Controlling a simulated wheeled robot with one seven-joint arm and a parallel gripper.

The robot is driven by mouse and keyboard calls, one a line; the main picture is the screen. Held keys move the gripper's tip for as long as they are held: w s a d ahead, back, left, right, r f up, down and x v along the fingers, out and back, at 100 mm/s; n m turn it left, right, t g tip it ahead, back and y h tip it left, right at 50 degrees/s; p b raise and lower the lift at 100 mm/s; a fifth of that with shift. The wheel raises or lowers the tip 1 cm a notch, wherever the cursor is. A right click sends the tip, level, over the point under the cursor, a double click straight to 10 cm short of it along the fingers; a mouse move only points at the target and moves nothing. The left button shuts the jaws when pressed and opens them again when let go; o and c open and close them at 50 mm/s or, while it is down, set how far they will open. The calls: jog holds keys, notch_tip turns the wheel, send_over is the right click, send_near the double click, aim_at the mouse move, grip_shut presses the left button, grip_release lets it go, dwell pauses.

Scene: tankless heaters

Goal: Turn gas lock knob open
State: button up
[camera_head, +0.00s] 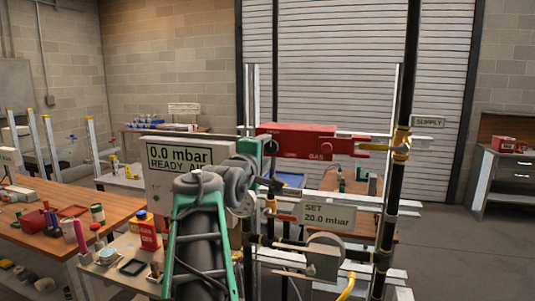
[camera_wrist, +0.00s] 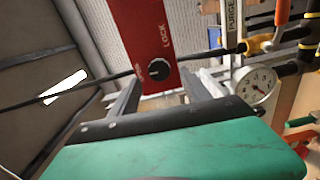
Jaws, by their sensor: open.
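A red box (camera_head: 315,141) marked GAS is mounted on the frame in the head view. In the wrist view the red box (camera_wrist: 135,35) shows the word LOCK beside a round black knob (camera_wrist: 159,69) with a small light mark. The knob is near the box's lower end. My gripper (camera_wrist: 165,88) is open, with one grey finger to the left and one to the right of the knob in the picture. I cannot tell whether either finger touches it. In the head view my arm reaches the left end of the box, and the knob is hidden there.
A pressure gauge (camera_wrist: 258,84) and an orange-handled valve (camera_wrist: 281,14) are to the right in the wrist view. Black pipes and a yellow fitting (camera_head: 400,145) stand right of the box. A display reading 0.0 mbar (camera_head: 180,156) is to its left, above a cluttered workbench (camera_head: 117,211).

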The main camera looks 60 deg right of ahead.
jog(key=a, duration=0.4)
jog(key=shift+s+a+b, duration=0.3)
jog(key=shift+s+b, duration=0.1)
